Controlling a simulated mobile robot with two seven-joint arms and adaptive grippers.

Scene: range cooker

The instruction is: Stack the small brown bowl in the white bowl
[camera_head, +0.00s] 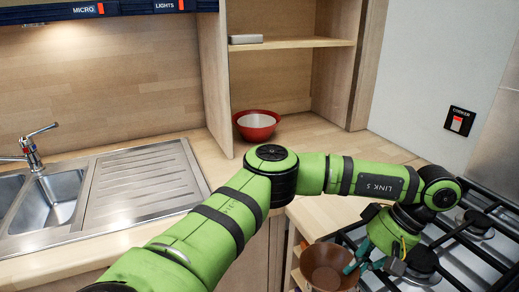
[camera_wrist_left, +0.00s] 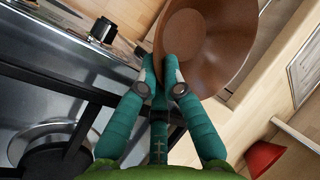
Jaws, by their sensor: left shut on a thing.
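The small brown bowl (camera_head: 327,262) is at the front edge of the hob in the head view, by the counter's end. My left gripper (camera_head: 360,262) is shut on its rim from the right. In the left wrist view my gripper's teal fingers (camera_wrist_left: 163,72) pinch the wall of the brown bowl (camera_wrist_left: 215,45), which is tilted in that picture. A red bowl (camera_head: 256,130) stands on the back counter, with a white inside (camera_head: 257,120). I cannot tell whether this is a separate white bowl nested in it. The red bowl also shows in the left wrist view (camera_wrist_left: 263,158).
The gas hob (camera_head: 465,250) with black grates lies under my left forearm. A wooden shelf unit (camera_head: 290,43) stands above and behind the red bowl. A steel sink (camera_head: 50,205) is at the left. The counter (camera_head: 320,135) right of the red bowl is clear.

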